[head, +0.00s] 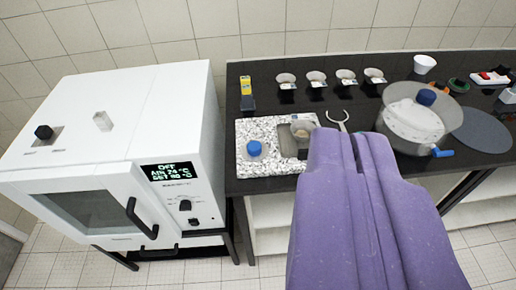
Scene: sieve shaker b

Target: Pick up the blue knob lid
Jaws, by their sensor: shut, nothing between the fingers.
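A large round clear vessel (413,124) stands on the dark bench at the right, and a blue knob (427,97) sits on its top; I cannot make out the lid's edge clearly. A smaller round blue piece (254,148) lies on a speckled white-and-black board (262,170) at the left of the bench. I cannot tell for sure which is the blue knob lid. My purple gripper (345,135) is shut and empty. It is in front of the bench in the picture, between the two blue pieces, apart from both. It hides the right part of the board.
A white oven (130,170) stands left of the bench. Several small dishes (317,78) line the back. A grey disc (482,130) lies at the right. A yellow item (246,85) is at the back left.

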